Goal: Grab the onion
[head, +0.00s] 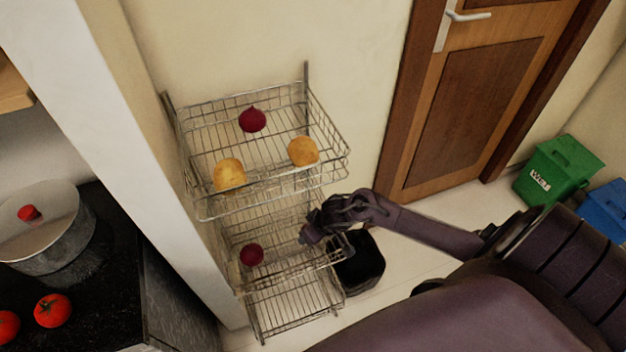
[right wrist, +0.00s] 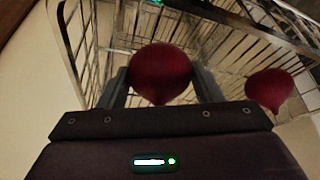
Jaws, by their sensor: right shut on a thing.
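My right gripper (head: 312,232) reaches into the middle level of a wire rack from its right side. In the right wrist view the gripper's two fingers (right wrist: 165,88) are shut on a dark red onion (right wrist: 162,72), one finger on each side. This held onion is hidden or too unclear to make out in the head view. A second red onion (right wrist: 270,90) is to the right of the gripper in the wrist view. In the head view a red onion (head: 251,254) lies in the middle basket, and another red onion (head: 252,119) lies in the top basket. My left gripper is not in view.
The wire rack (head: 292,307) has several levels; two yellow-brown round vegetables (head: 229,174) (head: 303,151) lie in its top basket. A black bin (head: 362,268) stands right of the rack. A counter with a pot (head: 45,240) and tomatoes (head: 52,310) is at left.

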